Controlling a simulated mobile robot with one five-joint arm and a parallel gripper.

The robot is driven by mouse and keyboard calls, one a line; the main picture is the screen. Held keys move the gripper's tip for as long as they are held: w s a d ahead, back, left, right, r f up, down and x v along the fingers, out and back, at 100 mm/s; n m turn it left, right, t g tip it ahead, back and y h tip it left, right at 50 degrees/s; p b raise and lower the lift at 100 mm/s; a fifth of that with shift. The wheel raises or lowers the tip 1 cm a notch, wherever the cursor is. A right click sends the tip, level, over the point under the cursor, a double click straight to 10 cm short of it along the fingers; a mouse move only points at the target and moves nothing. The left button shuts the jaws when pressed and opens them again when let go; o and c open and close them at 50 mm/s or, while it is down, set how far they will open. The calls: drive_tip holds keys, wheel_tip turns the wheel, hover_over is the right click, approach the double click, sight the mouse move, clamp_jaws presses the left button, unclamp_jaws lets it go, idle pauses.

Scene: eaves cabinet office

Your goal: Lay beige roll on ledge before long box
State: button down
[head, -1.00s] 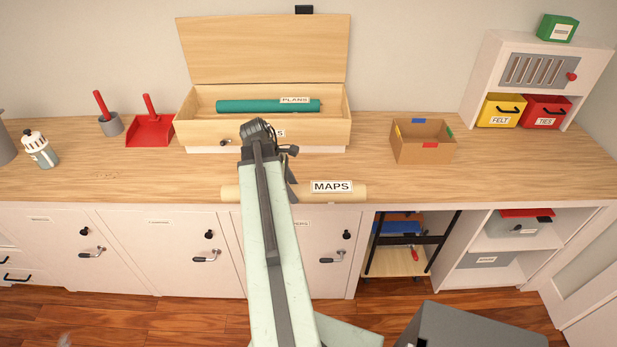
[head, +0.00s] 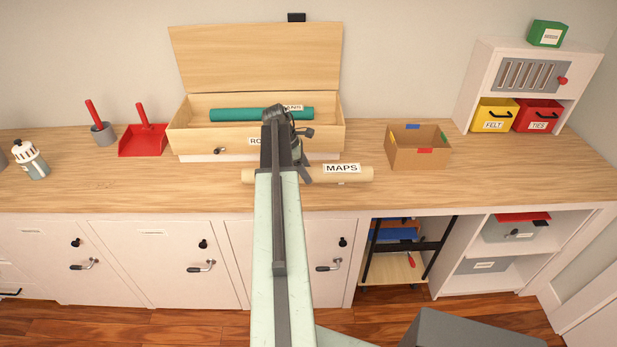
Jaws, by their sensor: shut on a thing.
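The beige roll (head: 349,175) with a MAPS label lies crosswise in front of the long box, over the front part of the wooden ledge (head: 110,190). My gripper (head: 301,176) is shut on the roll near its middle, partly hidden by my own arm. I cannot tell whether the roll touches the ledge. The long wooden box (head: 190,139) stands at the back of the ledge with its lid raised. A green roll (head: 240,114) labelled PLANS lies inside it. My arm covers part of the box's front and its label.
A cardboard box (head: 403,158) with coloured tape stands to the right. A white shelf unit (head: 485,72) is at the far right. The ledge's left front is clear.

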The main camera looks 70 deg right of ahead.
drive_tip(key=shift+d, duration=0.3)
drive_tip(key=f+b, duration=0.4)
drive_tip(key=shift+d, duration=0.3)
drive_tip(key=shift+r, duration=0.2)
drive_tip(key=shift+f, duration=0.15)
drive_tip(key=c, duration=0.6)
unclamp_jaws()
